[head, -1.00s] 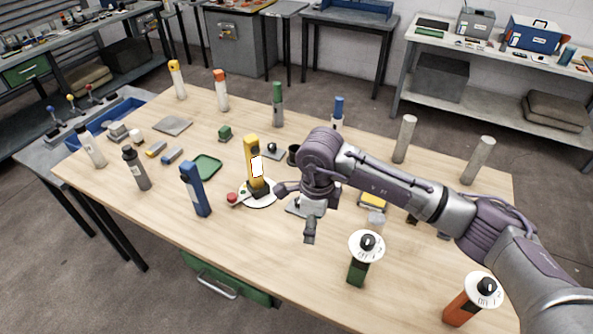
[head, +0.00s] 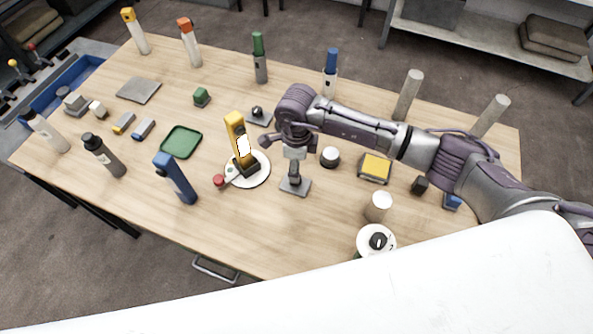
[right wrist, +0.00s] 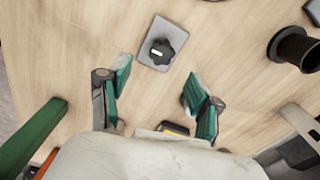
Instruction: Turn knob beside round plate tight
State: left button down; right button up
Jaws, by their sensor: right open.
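The black knob (right wrist: 161,52) sits on a grey square plate (right wrist: 149,60) in the right wrist view; in the head view this grey plate (head: 303,187) lies just right of the white round plate (head: 262,177). My right gripper (head: 294,178) is above the knob, pointing down, and largely hides it in the head view. In the right wrist view my right gripper (right wrist: 158,72) is open, its two green-padded fingers apart, with the knob just beyond the tips and nothing between them. Contact is not visible. My left gripper is not in view.
Another knob (head: 257,112) is farther back. A black-and-white puck (head: 330,157) and a yellow block (head: 375,168) lie to the right.

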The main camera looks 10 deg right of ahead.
notch_tip(320, 180, down, 4)
jog(key=shift+f+p, duration=0.25)
jog(key=shift+p, duration=0.2)
jog(key=shift+f, duration=0.75)
jog(key=c, duration=0.9)
jog(key=shift+c, duration=1.1)
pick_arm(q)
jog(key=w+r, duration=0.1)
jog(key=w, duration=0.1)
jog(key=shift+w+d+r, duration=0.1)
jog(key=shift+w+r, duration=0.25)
